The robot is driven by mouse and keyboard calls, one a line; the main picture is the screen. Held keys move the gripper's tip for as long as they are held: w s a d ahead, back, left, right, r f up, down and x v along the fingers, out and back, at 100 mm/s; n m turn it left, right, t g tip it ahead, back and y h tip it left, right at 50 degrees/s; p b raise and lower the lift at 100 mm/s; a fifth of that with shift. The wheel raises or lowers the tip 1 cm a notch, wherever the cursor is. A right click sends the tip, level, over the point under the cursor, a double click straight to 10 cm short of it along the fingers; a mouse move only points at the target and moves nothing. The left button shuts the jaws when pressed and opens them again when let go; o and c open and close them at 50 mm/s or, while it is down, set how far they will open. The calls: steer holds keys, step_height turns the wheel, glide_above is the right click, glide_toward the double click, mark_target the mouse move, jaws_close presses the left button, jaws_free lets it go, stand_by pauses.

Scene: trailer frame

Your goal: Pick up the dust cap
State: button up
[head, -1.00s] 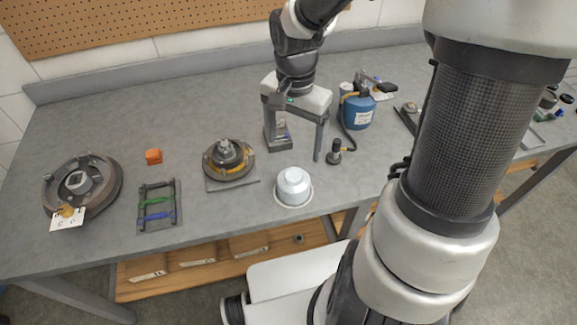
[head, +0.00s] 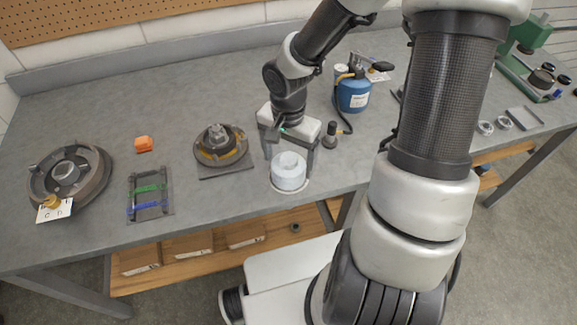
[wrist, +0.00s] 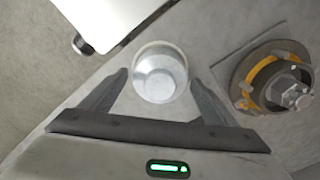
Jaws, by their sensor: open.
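The dust cap, which I take to be the pale silver-white rounded cap (head: 288,177), stands on a light round base near the bench's front edge. It also shows in the wrist view (wrist: 160,74), top centre. My gripper (head: 290,158) is open, pointing down just behind and above the cap in the head view. In the wrist view my gripper (wrist: 160,82) has its two fingertips to the left and right of the cap, with visible gaps. Whether the fingertips are level with the cap is hard to tell. Nothing is held.
A hub with a yellow ring on a square plate (head: 225,173) stands left of the cap. A blue bottle (head: 353,94) and a dark small fitting (head: 330,137) are to the right and behind.

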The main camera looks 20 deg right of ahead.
steer(key=shift+c, duration=0.2)
steer(key=c, duration=0.8)
steer(key=shift+r, duration=0.1)
